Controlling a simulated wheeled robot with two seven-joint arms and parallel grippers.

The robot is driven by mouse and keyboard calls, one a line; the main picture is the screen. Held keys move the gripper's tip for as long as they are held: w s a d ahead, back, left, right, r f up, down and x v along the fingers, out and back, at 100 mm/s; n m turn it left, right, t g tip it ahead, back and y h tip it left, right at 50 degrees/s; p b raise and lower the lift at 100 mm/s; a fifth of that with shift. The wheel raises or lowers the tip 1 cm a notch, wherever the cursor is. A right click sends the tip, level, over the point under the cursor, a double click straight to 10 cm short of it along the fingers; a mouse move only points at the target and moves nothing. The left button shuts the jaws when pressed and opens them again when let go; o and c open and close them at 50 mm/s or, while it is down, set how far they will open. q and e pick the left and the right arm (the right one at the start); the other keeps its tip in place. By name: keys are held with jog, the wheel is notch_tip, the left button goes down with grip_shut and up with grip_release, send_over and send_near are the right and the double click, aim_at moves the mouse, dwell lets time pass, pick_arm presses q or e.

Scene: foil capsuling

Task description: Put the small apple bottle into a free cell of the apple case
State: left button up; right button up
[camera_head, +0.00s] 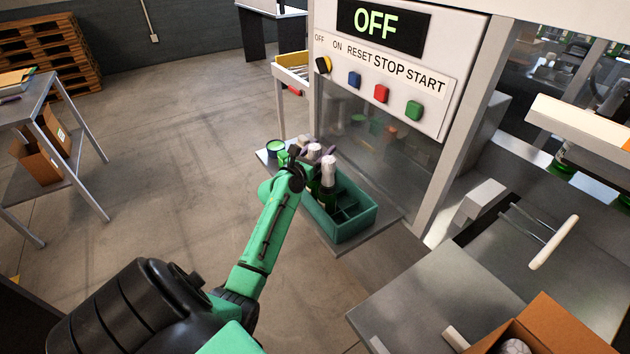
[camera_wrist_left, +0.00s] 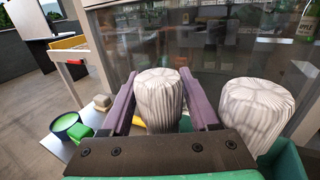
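The teal case (camera_head: 345,228) stands on a metal shelf in front of the machine, with several cells. A bottle with a white pleated cap (camera_head: 329,165) stands in it; its cap shows large at the right of the left wrist view (camera_wrist_left: 257,112). My left gripper (camera_head: 305,154) is at the case's far left end. Its two purple fingers (camera_wrist_left: 158,88) are on either side of a second white pleated cap (camera_wrist_left: 158,102). I cannot tell whether they press on it. The body of that bottle is hidden by the gripper. My right gripper is out of view.
A green-filled bowl (camera_head: 275,147) stands on the shelf left of the gripper. The machine's glass panel (camera_head: 370,150) rises close behind the case. Empty-looking cells show at the case's near end. A cardboard box (camera_head: 560,325) sits at the lower right.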

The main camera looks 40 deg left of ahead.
pick_arm(q)
grip_shut()
jog(key=shift+s, duration=0.1)
jog(key=shift+r, duration=0.15)
dwell(1.0)
